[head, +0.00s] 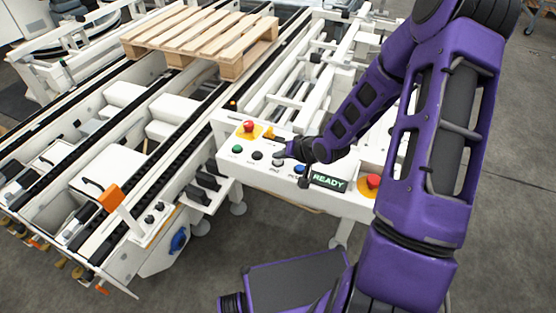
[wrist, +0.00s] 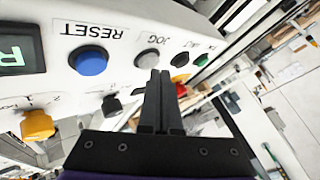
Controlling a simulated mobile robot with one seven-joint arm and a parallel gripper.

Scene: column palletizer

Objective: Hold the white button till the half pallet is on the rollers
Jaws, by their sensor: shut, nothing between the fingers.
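The white button (head: 277,162) is on the control panel, between a black and a blue button. In the wrist view it is the pale grey-white button (wrist: 148,60) below the JOG label. My gripper (head: 280,154) is shut and empty, and its dark fingertips (wrist: 160,74) are right at this button, partly covering its edge. I cannot tell whether they press it. The wooden half pallet (head: 205,38) lies flat at the back, on the dark chain tracks left of the panel. The white roller section (head: 310,62) is right of it, behind the panel, partly hidden by my arm.
A blue RESET button (wrist: 90,61) is beside the white one. Red emergency stops stand at the panel's left (head: 249,126) and right (head: 373,181). The green display (head: 328,182) reads READY. An orange block (head: 110,197) sits at the conveyor's front.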

